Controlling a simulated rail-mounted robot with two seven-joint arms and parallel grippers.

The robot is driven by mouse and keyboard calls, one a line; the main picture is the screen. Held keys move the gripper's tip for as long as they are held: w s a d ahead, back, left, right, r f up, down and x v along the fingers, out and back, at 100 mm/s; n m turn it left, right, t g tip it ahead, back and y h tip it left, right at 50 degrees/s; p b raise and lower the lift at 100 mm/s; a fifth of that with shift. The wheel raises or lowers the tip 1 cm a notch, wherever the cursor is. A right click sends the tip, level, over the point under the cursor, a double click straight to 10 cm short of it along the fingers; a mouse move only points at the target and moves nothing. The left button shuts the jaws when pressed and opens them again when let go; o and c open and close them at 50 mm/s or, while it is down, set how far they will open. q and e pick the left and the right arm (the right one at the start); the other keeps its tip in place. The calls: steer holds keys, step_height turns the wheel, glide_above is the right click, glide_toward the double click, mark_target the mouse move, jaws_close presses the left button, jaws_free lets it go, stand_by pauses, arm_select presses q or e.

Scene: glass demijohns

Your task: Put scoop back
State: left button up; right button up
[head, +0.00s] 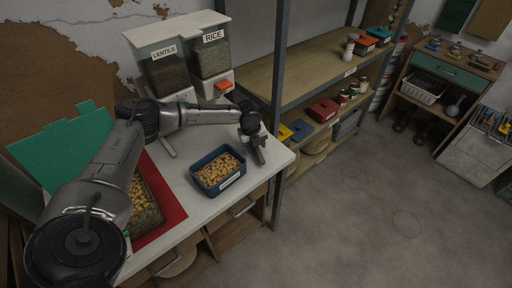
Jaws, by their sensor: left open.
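My left arm reaches over the white counter (180,160) from the left. My left gripper (259,156) is open near the counter's right edge, just right of a blue bin (207,187) with tan, nut-like pieces in it. The gripper and the bin look apart. I cannot make out a scoop for sure; something may be hidden by the arm or the gripper. A clear container (148,215) with similar tan pieces stands on a red mat (172,205), partly hidden behind my arm. My right gripper is not in view.
Lentils (168,75) and rice (211,58) dispensers stand at the counter's back. A green panel (60,150) stands at the left. A shelf post (279,110) rises close to the gripper's right. Shelves (310,68) hold boxes and jars. The floor (390,210) at right is clear.

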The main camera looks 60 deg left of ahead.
arm_select(q)
step_height(320, 180, up, 10)
steer(key=s+p, duration=0.1)
steer(key=p, duration=0.1)
steer(key=shift+s+a, duration=0.15)
steer(key=shift+s, duration=0.2)
stand_by(0.3)
